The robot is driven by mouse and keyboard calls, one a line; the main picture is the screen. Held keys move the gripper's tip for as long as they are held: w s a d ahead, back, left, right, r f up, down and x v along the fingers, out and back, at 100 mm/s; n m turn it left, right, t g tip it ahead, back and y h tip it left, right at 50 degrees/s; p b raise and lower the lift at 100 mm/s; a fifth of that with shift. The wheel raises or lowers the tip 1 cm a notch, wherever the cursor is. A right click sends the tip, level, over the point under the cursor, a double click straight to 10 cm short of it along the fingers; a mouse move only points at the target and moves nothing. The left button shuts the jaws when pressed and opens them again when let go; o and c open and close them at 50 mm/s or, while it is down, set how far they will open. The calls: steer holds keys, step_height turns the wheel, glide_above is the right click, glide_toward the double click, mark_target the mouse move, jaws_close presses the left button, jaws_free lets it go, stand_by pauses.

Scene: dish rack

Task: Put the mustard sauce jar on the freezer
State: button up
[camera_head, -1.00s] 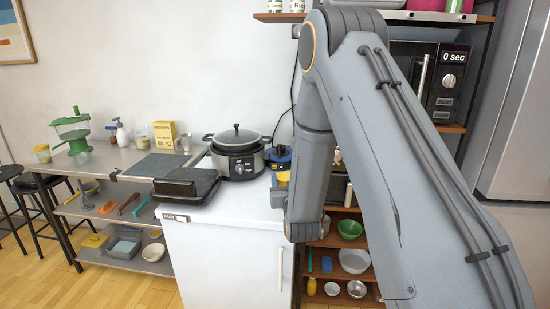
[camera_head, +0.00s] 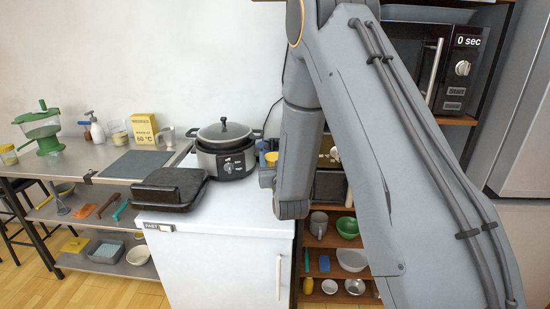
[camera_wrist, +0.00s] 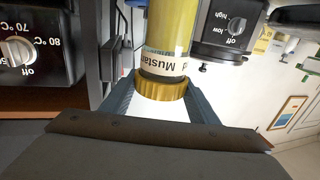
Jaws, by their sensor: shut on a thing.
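My gripper (camera_wrist: 162,105) is shut on the mustard sauce jar (camera_wrist: 168,35), around its gold lid. The jar has yellow contents and a label reading "Mustard". The wrist view is upside down, so the jar hangs upright with its lid up. In the head view a yellow bit of the jar (camera_head: 271,159) shows left of my arm, which hides most of the gripper. The white freezer (camera_head: 220,265) stands below and left of it. I cannot tell whether the jar touches the freezer top.
A black lidded grill (camera_head: 170,188) and a slow cooker (camera_head: 224,150) stand on the freezer. Bare white top shows in front of the cooker and right of the grill. A shelf with bowls, including a green bowl (camera_head: 347,227), is to the right; a metal table (camera_head: 95,160) is left.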

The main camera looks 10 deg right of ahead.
steer(key=shift+f+b, duration=1.95)
steer(key=shift+f, duration=0.5)
steer(key=shift+f+b, duration=0.55)
steer(key=shift+f, duration=0.45)
steer(key=o, duration=1.4)
steer(key=shift+c, duration=0.2)
steer(key=shift+s, duration=0.1)
steer(key=shift+s, duration=0.1)
steer(key=s+b, duration=0.2)
steer(key=s, duration=0.5)
steer(key=shift+s+a, duration=0.2)
steer(key=shift+s, duration=0.05)
steer(key=shift+c, duration=0.2)
